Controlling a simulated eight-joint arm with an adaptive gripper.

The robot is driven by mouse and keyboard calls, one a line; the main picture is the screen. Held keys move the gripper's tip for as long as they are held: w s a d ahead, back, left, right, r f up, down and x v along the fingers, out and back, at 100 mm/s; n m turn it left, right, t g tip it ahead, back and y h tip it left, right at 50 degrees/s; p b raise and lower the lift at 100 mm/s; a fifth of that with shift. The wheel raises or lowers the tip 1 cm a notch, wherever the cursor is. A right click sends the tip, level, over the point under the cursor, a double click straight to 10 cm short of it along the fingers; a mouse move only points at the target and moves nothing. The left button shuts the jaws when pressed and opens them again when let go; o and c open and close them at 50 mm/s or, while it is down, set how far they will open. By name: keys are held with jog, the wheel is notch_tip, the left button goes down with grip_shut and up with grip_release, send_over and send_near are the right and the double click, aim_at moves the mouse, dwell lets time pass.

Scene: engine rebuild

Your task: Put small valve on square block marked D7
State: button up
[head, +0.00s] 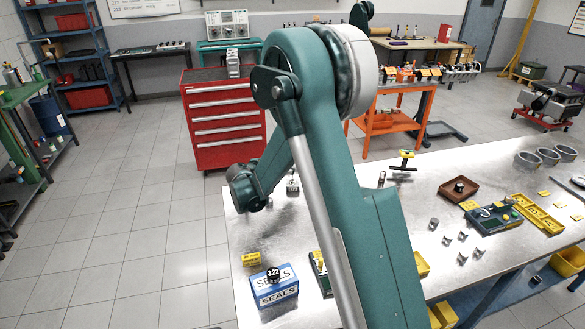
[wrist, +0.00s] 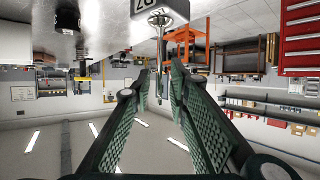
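A square block (wrist: 178,9) with an inverted mark that reads as D7 is at the top of the wrist view, which is upside down. The small valve (wrist: 160,20) has its round head against or very near this block. Its thin stem runs away from the block, between my fingers. My gripper (wrist: 160,82) has its two green padded fingers on either side of the stem, with a visible gap on both sides.
The metal table (head: 320,212) holds a blue SEALS box (head: 273,286) with a black 3.22 block (head: 273,273) on it, a yellow block (head: 251,259), a brown tray (head: 459,190), a green tray (head: 493,219) and several small metal parts. A red tool cabinet (head: 223,122) stands behind.

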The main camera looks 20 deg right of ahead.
jog(key=v, duration=1.1)
jog(key=shift+s+a+p, duration=0.2)
jog(key=shift+p, duration=0.25)
jog(key=shift+r, duration=0.1)
jog(key=s+d+r+n+g+y, duration=0.1)
jog(key=s+d+r+n+y, duration=0.3)
jog(key=s, duration=0.6)
jog(key=s+d+r+n+y, duration=0.1)
jog(key=s+d+r, duration=0.2)
jog(key=s+r, duration=0.45)
jog(key=s+a+f+n+y, duration=0.1)
jog(key=s+n+y, duration=0.2)
jog(key=s, duration=1.1)
jog(key=s+a+f+n+y, duration=0.1)
jog(key=s+a+n+y, duration=0.1)
jog(key=s, duration=1.2)
jog(key=shift+n+y, duration=0.4)
